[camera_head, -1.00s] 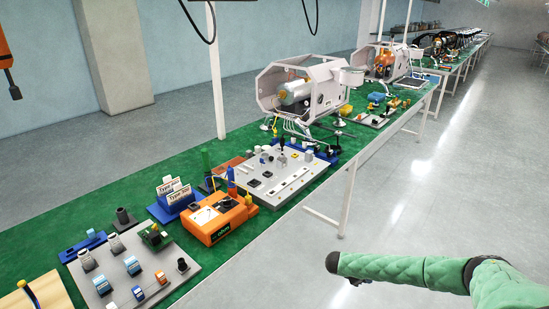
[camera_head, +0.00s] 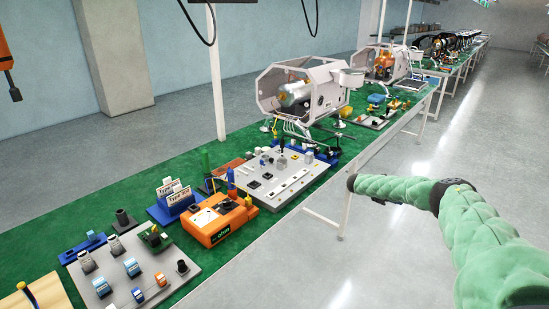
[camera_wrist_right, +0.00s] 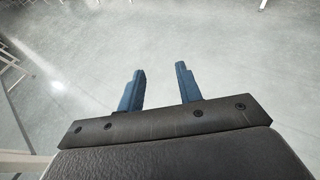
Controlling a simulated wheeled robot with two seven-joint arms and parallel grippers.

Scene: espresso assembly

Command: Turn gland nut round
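My right gripper (camera_wrist_right: 160,72) shows in the right wrist view with its two blue fingers apart and nothing between them. Only grey floor lies beyond its fingertips. In the head view my green right arm stands in front of the table's near edge; its gripper cannot be made out there. My left gripper is in neither view. I cannot pick out the gland nut; the parts are too small to tell. A light grey board (camera_head: 290,186) with several small parts lies mid-table. An open-sided espresso machine housing (camera_head: 328,92) with a metal boiler (camera_head: 294,93) stands behind it.
An orange box (camera_head: 215,228), a blue holder with labelled cards (camera_head: 160,212) and a grey fixture board (camera_head: 172,262) stand on the green table (camera_head: 55,221). A white post (camera_head: 216,85) rises behind. The floor at right is open.

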